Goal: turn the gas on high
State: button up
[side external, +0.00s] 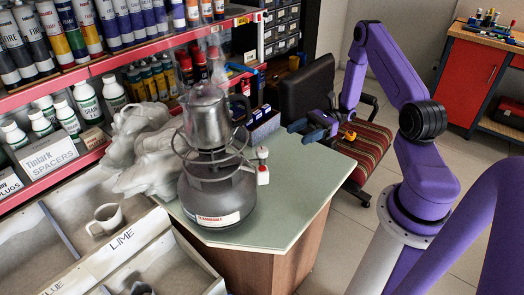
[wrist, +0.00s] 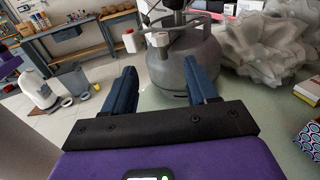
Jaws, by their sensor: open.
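A grey gas cylinder (side external: 212,200) stands upright on the pale green counter (side external: 295,185), with a burner on top and a metal kettle (side external: 208,115) on it. A small white-and-red fitting (side external: 263,175) sticks out at the cylinder's right side. In the wrist view the cylinder (wrist: 172,72) is beyond my fingers, with a white-and-red part (wrist: 130,42) and a pale knob-like part (wrist: 159,39) near its top; which one sets the gas is unclear. My gripper (side external: 308,127) is open and empty, right of the cylinder and apart from it. It also shows in the wrist view (wrist: 160,75).
A crumpled pale sheet (side external: 145,150) lies behind and left of the cylinder. Shelves of bottles (side external: 85,100) stand at the left, bins with a mug (side external: 105,220) at front left. A chair (side external: 355,145) is behind my gripper. The counter's right side is clear.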

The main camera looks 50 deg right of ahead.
aim_at(262, 149)
jog(key=x, duration=1.4)
jog(key=shift+a, duration=0.35)
jog(key=c, duration=0.9)
